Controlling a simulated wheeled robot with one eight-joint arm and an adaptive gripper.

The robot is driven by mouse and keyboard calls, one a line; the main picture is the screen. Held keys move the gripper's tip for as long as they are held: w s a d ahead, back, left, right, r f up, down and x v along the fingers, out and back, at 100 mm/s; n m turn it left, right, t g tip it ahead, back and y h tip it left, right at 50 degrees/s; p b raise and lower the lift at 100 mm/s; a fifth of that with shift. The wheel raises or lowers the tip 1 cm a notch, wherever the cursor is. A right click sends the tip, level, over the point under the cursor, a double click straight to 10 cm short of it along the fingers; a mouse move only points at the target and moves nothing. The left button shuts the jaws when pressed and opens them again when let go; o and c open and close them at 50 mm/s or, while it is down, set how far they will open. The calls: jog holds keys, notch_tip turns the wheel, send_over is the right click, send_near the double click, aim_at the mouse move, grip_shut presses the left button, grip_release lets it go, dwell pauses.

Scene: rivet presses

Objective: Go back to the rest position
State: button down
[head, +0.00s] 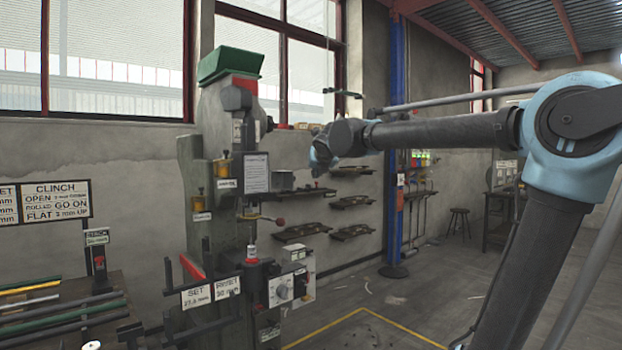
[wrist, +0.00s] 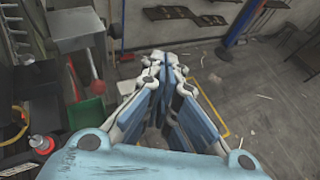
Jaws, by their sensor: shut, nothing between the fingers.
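My gripper (wrist: 165,75) shows in the wrist view with its fingers together and nothing between them. It points out over the floor beside the press. In the head view my arm reaches in from the right, and its wrist end (head: 325,148) is raised in front of the wall, to the right of the rivet press (head: 205,150). The fingers cannot be made out clearly there. The gripper looks apart from the press. The press carries a green hopper (head: 230,63) on top and a control box with a dial (head: 283,291) low on its right.
A bench with rods (head: 60,312) stands at the lower left. Several dark wall shelves (head: 352,201) hang behind the arm. A blue column (head: 396,130) and a stool (head: 459,220) stand farther back. The floor inside the yellow line (head: 405,329) looks clear.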

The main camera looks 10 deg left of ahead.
jog(key=s+d+f+m+g+h, duration=0.2)
jog(key=s+d+f+m, duration=0.5)
jog(key=d+f+m, duration=0.45)
jog(key=s+d+f+m+g+h, duration=0.3)
jog(key=s+d+f+m, duration=0.45)
jog(key=d, duration=0.65)
jog(key=s+d+f+m+g, duration=0.3)
jog(key=s+d+f+m, duration=0.1)
jog(key=s+f+m, duration=0.6)
jog(key=s+d+f+m+g+y, duration=0.1)
jog(key=s+d+f+m+g, duration=0.1)
jog(key=s+f+m, duration=0.8)
notch_tip(320, 180, down, 5)
jog(key=shift+s+d+f+g, duration=0.15)
jog(key=shift+s+d+g, duration=0.25)
jog(key=shift+s+d, duration=0.45)
